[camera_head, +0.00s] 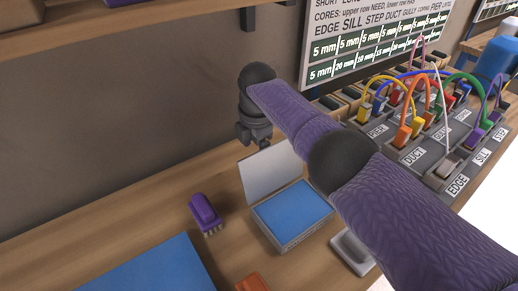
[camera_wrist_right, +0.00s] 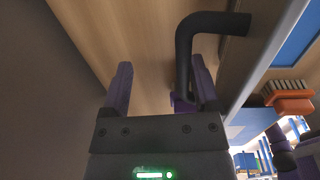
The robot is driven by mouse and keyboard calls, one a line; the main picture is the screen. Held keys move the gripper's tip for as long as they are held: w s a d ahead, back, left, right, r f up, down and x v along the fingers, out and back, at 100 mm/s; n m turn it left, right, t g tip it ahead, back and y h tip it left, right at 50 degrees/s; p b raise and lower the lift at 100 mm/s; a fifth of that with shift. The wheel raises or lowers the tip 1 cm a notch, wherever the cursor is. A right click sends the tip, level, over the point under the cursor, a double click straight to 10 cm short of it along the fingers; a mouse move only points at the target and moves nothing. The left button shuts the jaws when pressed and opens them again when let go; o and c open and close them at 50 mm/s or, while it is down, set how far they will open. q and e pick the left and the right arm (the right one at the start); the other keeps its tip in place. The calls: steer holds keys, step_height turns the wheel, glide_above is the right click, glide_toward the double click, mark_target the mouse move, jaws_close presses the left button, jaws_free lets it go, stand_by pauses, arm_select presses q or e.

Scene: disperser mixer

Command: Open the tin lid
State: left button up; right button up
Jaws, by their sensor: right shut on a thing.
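The tin (camera_head: 290,241) is a light grey box with a blue inside, standing on the wooden table in the head view. Its grey lid (camera_head: 268,170) stands raised at the back edge, so the tin is open. My right gripper (camera_head: 252,138) is above and behind the lid's upper left corner. In the right wrist view its fingers (camera_wrist_right: 162,85) are apart, with the lower end of a black bent bar (camera_wrist_right: 185,60) between them, close to the right finger. What they press on is hard to see. My left gripper is out of view.
A purple brush (camera_head: 205,212) lies left of the tin, and a blue mat (camera_head: 150,270) is at the front left. An orange brush (camera_head: 252,284) is in front. A panel with coloured cables (camera_head: 420,120) stands at the right. The table's back left is clear.

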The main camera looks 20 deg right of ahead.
steer(key=shift+s+f, duration=0.1)
stand_by(0.5)
step_height(320, 180, up, 8)
steer(key=p, duration=0.3)
steer(key=shift+s+f, duration=0.2)
steer(key=shift+s, duration=0.05)
steer(key=shift+d+f, duration=0.1)
steer(key=shift+d, duration=0.05)
